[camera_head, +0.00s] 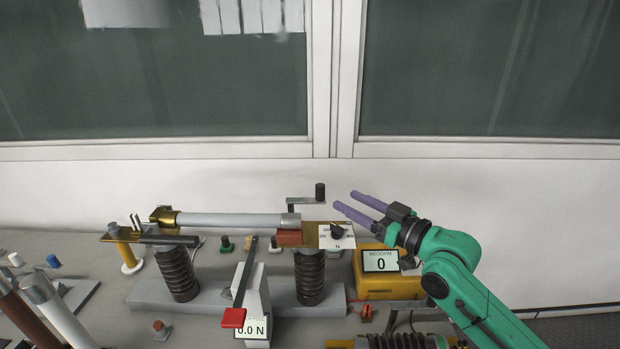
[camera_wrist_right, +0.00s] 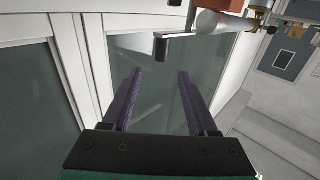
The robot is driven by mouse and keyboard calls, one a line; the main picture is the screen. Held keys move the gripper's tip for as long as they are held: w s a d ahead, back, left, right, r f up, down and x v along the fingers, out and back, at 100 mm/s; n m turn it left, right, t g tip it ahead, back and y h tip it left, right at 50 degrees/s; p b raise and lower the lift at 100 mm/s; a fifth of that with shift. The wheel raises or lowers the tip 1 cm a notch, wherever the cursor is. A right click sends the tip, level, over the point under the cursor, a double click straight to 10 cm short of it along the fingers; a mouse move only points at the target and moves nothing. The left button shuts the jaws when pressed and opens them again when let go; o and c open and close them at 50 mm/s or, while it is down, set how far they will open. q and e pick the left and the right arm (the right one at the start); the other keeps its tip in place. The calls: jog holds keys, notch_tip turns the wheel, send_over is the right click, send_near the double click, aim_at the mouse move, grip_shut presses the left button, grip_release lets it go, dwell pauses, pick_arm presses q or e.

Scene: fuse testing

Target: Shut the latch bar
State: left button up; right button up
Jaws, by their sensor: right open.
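A flat grey bar with an upright dark knob (camera_head: 306,197), which looks like the latch bar, sits above the right end of a long grey fuse tube (camera_head: 230,220). It sticks out to the right over a brown block (camera_head: 290,237). In the right wrist view the bar and its knob (camera_wrist_right: 161,46) show beyond the fingertips, near the top. My right gripper (camera_head: 345,201) is open and empty, its purple fingers pointing left toward the knob. In the head view the fingertips are a little right of the knob, apparently apart from it. My left gripper is out of view.
Two ribbed insulators (camera_head: 176,273) carry the fuse on a grey base. A red-ended lever (camera_head: 233,317) with a force readout stands in front. A yellow meter (camera_head: 380,262) reading 0 is below my right gripper. A wall with windows stands close behind.

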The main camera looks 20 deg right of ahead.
aim_at(324, 189)
jog(key=p+x, duration=0.1)
jog(key=x, duration=0.3)
jog(key=shift+a+r, duration=0.15)
jog(key=shift+a, duration=0.05)
jog(key=p+x, duration=0.1)
jog(key=x, duration=0.4)
jog(key=shift+w+f, duration=0.25)
jog(key=shift+w, duration=0.05)
jog(key=x, duration=0.3)
jog(key=shift+f+p, duration=0.2)
jog(key=shift+p, duration=0.1)
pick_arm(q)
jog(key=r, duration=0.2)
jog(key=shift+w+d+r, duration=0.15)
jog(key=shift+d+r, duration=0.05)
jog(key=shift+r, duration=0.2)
pick_arm(e)
grip_shut()
